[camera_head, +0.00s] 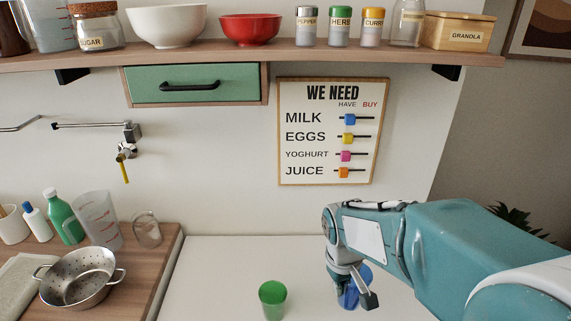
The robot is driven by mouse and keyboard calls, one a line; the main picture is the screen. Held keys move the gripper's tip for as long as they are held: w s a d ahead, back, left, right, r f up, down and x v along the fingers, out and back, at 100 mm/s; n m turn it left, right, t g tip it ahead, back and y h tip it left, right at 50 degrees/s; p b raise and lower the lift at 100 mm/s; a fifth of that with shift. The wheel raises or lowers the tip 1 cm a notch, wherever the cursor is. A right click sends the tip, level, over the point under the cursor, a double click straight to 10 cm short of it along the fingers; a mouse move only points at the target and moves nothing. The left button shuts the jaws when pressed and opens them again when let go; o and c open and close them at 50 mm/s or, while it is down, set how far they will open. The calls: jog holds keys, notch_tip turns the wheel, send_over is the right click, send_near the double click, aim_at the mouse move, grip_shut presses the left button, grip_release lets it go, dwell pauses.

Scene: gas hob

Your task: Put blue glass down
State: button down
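The blue glass (351,297) is at the lower right of centre, partly hidden behind my gripper (357,297). My gripper points down with its fingers on the blue glass and appears shut on it. Whether the glass's base touches the white counter cannot be told. A green glass (272,299) stands upright on the white counter (225,270), to the left of my gripper and apart from it.
A wooden counter (160,270) at the left bears a metal colander (78,280), a measuring jug (98,220), a clear glass (147,230) and bottles. A shelf (290,52) with bowls and jars is above. A list board (330,130) hangs on the wall. White counter is clear left of the green glass.

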jog(key=w+d+f+m, duration=0.1)
jog(key=w+f, duration=0.2)
jog(key=w, duration=0.3)
jog(key=w+d+f+m, duration=0.1)
jog(key=w+f, duration=0.3)
jog(key=w, duration=0.2)
jog(key=w+d+f+m, duration=0.1)
jog(key=w+f+m, duration=0.1)
jog(key=w, duration=0.4)
jog(key=shift+w+f, duration=0.3)
jog(key=shift+f, duration=0.5)
